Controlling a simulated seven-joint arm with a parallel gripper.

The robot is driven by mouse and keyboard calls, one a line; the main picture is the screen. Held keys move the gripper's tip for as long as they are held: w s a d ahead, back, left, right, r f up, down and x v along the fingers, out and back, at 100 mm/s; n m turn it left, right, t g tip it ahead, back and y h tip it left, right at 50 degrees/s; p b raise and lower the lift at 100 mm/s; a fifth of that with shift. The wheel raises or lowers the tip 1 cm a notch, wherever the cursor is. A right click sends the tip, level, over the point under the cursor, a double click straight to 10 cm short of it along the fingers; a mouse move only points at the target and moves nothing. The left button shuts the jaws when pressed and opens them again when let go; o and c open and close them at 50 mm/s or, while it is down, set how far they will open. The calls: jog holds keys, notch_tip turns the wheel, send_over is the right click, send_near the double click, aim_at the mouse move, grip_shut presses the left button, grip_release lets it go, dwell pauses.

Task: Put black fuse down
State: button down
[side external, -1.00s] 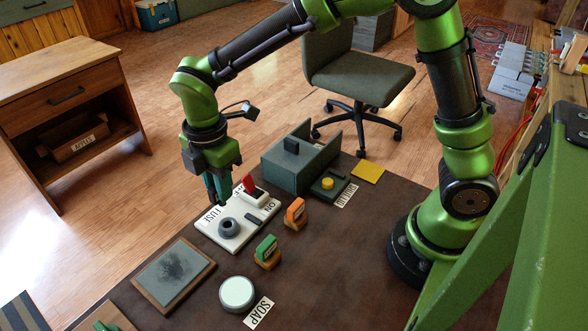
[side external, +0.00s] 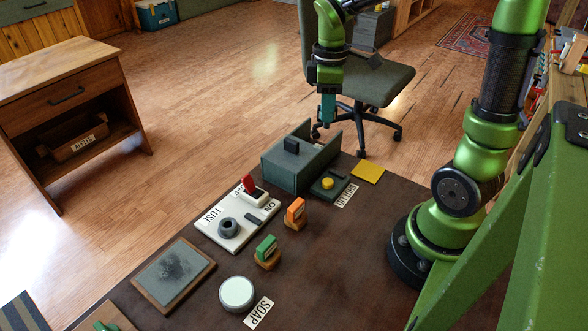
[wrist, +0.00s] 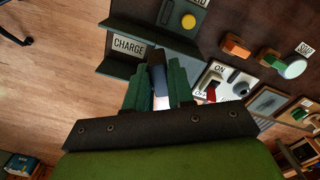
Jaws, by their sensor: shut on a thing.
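My gripper (side external: 327,108) hangs in the air above and behind the grey box (side external: 292,168), fingers pointing down. In the wrist view its two green fingers (wrist: 157,88) are shut on a dark, narrow block, the black fuse (wrist: 157,72). In the side view the fuse cannot be made out between the fingers. The white fuse panel (side external: 211,236) lies on the dark table, with a black round ring (side external: 228,228) and a raised red lever (side external: 249,184). The grey box also shows in the wrist view with a CHARGE label (wrist: 128,46).
Orange (side external: 296,212) and green-topped (side external: 266,250) pieces stand in front. An office chair (side external: 372,82) is behind the table.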

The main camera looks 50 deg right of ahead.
jog(key=s+d+m, duration=0.6)
jog(key=s+d, duration=0.2)
jog(key=s, duration=0.1)
send_near(368, 171)
jog(key=shift+d, duration=0.2)
jog(key=shift+f, duration=2)
jog(key=shift+f, duration=0.15)
jog(key=c, duration=1)
grip_release()
